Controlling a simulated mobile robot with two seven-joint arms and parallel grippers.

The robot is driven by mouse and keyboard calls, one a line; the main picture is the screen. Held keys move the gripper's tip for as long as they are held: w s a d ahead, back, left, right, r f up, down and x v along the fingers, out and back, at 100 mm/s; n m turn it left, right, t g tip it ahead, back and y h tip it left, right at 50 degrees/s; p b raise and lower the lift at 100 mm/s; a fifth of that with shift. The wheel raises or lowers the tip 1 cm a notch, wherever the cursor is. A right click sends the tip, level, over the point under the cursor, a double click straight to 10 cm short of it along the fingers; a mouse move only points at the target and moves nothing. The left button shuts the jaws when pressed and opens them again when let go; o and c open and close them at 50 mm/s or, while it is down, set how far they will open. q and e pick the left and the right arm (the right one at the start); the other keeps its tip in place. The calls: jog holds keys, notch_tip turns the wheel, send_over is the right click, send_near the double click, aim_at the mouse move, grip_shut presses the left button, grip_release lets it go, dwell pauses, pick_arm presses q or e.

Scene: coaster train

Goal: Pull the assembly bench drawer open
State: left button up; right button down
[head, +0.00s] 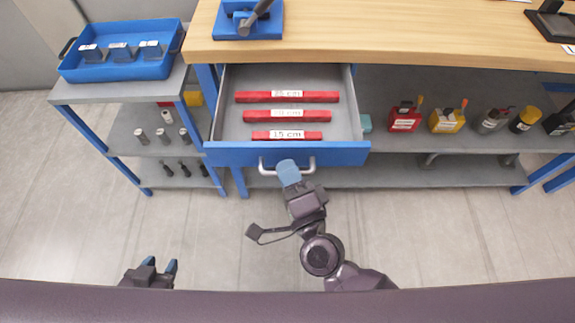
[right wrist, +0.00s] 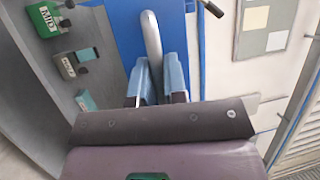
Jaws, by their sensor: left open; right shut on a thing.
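The assembly bench drawer (head: 222,153) is pulled out from under the wooden bench top (head: 400,38). It has a blue front, a grey inside and a silver bar handle (head: 265,170). Three red bars with length labels lie in it, the longest (head: 245,97) at the back. My right gripper (head: 288,172) is shut on the handle, at its middle. In the right wrist view the blue fingers (right wrist: 158,80) close around the silver handle (right wrist: 151,38). My left gripper (head: 160,268) is open and empty at the lower left, well away from the drawer.
A blue tray (head: 110,70) with grey labelled blocks stands on the side shelf (head: 90,93) at left. Several bottles and containers line the shelf under the bench at right. A blue fixture (head: 262,33) sits on the bench top. The floor in front is clear.

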jog(key=c, duration=1.2)
grip_release()
jog(key=shift+v, duration=5.45)
